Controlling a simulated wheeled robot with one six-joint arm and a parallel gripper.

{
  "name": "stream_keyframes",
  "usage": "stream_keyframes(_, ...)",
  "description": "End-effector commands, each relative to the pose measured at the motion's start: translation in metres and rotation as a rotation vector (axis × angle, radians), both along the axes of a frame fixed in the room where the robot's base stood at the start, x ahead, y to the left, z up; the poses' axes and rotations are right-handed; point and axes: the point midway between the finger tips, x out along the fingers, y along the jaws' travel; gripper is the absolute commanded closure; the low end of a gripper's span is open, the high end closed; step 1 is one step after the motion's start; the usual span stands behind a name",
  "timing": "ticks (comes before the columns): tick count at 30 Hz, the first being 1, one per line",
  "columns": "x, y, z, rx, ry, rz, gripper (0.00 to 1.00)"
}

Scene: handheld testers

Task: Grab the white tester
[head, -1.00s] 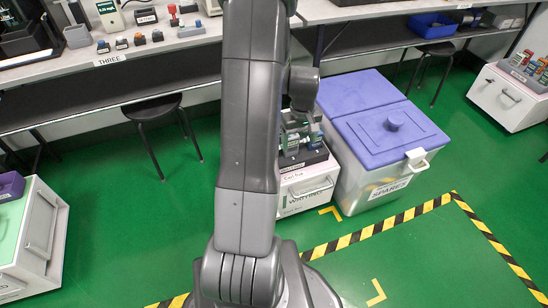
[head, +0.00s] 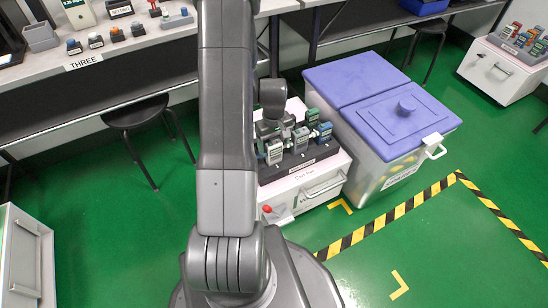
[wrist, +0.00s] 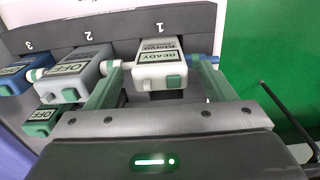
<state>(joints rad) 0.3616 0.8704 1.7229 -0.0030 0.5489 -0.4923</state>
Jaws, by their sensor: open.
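My gripper (wrist: 158,78) is open, with one finger on each side of the white tester. Whether the fingers touch it I cannot tell. In the head view, the white tester (head: 273,152) is at the left front of the rack on a white cart, and my gripper (head: 278,128) is over the rack, partly hidden by my arm.
A grey tester (wrist: 80,68) marked OFF stands close by in slot 2, near one finger. A blue tester (wrist: 14,78) is in slot 3. A lidded bin (head: 385,150) stands right beside the cart (head: 325,186). Open green floor lies in front.

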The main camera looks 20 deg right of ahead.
Motion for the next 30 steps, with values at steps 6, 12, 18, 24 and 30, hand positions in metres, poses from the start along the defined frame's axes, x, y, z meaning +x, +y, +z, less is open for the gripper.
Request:
stream_keyframes(6,0.000,0.000,0.001,-0.001,-0.001,0.000,0.31)
stream_keyframes(12,0.000,0.000,0.001,-0.001,-0.001,0.000,0.71)
stream_keyframes(18,0.000,0.000,0.001,-0.001,-0.001,0.000,0.89)
stream_keyframes(24,0.001,0.000,0.004,-0.001,-0.002,0.000,0.89)
stream_keyframes(30,0.001,0.000,0.022,-0.002,-0.003,0.000,0.89)
